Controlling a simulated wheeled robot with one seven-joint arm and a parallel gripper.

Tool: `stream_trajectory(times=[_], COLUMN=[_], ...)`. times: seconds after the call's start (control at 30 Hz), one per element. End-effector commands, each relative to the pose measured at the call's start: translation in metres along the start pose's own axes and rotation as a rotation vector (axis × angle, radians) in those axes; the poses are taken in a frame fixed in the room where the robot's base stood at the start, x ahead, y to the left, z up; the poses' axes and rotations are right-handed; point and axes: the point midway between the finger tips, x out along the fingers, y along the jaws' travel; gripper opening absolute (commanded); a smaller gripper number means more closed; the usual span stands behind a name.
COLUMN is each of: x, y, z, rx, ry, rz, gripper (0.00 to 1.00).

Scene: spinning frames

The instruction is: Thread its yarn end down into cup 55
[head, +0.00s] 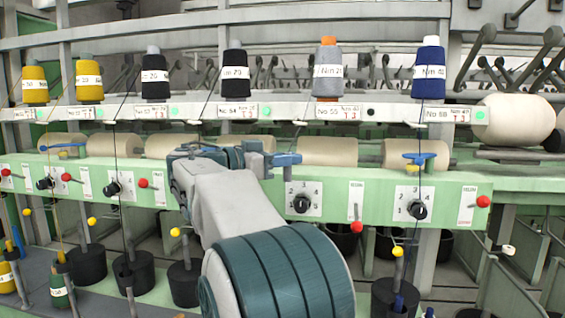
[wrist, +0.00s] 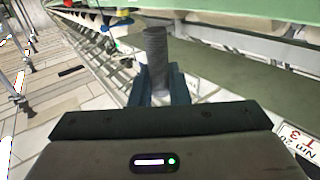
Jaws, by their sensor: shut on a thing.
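My gripper (wrist: 159,92) is shut on a grey ribbed cylinder (wrist: 156,50), which stands up between its two blue fingers in the wrist view. I cannot tell whether a yarn end hangs from it. A grey spool with an orange top (head: 328,70) stands above the plate marked No 55 (head: 338,112).
A black cup with a rod (head: 185,287) stands left of my arm; another (head: 395,298) stands right. A blue guide (head: 285,159), black dial (head: 302,204) and red knob (head: 356,227) are on the rail. A dark yarn (head: 421,130) hangs under the blue spool (head: 429,72).

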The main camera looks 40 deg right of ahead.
Motion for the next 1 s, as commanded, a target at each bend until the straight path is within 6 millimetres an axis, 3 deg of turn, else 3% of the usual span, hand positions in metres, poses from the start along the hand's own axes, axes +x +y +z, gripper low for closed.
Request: stream_trajectory(times=[0.13,0.6,1.0], x=[0.012,-0.013,-0.017], y=[-0.013,0.032,0.039], z=[0.003,0.009,0.007], rx=[0.0,0.002,0.001], ry=[0.0,0.0,0.0], rz=[0.0,-0.001,-0.001], gripper=[0.0,0.0,0.0])
